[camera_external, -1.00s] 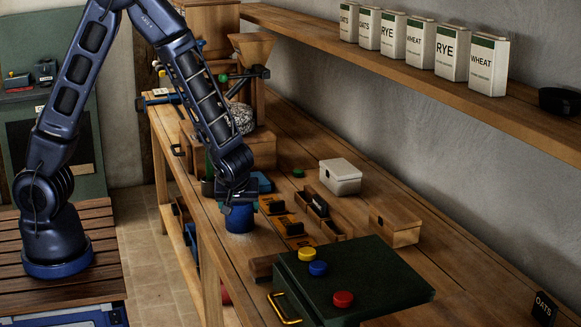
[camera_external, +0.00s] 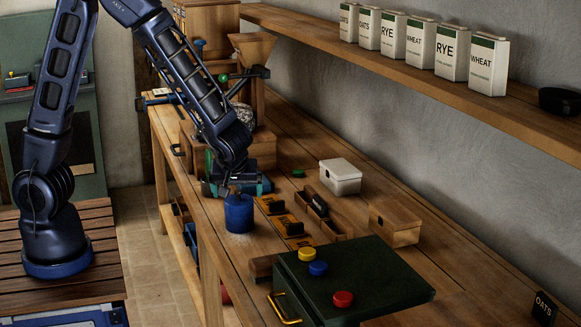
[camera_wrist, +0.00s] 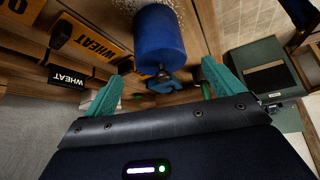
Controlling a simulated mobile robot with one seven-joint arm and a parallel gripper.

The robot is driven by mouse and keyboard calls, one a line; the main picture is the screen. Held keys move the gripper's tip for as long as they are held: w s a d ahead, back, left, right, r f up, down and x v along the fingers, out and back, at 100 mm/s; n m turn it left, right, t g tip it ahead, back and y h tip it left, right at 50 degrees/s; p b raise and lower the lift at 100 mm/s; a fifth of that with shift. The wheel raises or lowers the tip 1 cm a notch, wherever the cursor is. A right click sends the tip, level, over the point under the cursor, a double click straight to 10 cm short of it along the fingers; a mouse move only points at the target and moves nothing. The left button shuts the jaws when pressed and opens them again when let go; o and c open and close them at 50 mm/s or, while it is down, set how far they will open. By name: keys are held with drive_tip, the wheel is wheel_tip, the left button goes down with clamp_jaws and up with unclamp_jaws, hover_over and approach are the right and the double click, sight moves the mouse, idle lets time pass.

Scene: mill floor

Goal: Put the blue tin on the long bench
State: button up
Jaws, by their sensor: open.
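The blue tin (camera_external: 239,214) stands upright on the long bench (camera_external: 341,232), near its front edge and left of the orange-marked boxes. My gripper (camera_external: 237,188) is above the tin in the external view. In the wrist view the tin (camera_wrist: 158,42) lies ahead of and between the spread green fingers of my gripper (camera_wrist: 160,92). The fingers are open, and a gap shows between them and the tin. A small dark knob shows on the tin's near end there.
A dark green box (camera_external: 350,280) with red, blue and yellow round pieces stands on the near bench. A white box (camera_external: 340,178) and a wooden box (camera_external: 394,224) are to the right. Several cartons line the wall shelf (camera_external: 420,75). A hopper (camera_external: 252,48) is behind.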

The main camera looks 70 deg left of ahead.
drive_tip(key=s+a+r+m+h, duration=0.2)
drive_tip(key=s+r+m, duration=0.1)
drive_tip(key=s+r, duration=0.4)
drive_tip(key=s+a+r+m+h, duration=0.1)
drive_tip(key=s+r+m, duration=0.3)
drive_tip(key=r, duration=0.6)
drive_tip(key=s+r+m+t+h, duration=0.1)
drive_tip(key=s+r+m, duration=0.2)
drive_tip(key=s, duration=0.4)
drive_tip(key=s+r+m+t+h, duration=0.1)
drive_tip(key=s+r+m+h, duration=0.1)
drive_tip(key=s+r+m, duration=0.2)
drive_tip(key=s, duration=0.3)
drive_tip(key=shift+s, duration=0.4)
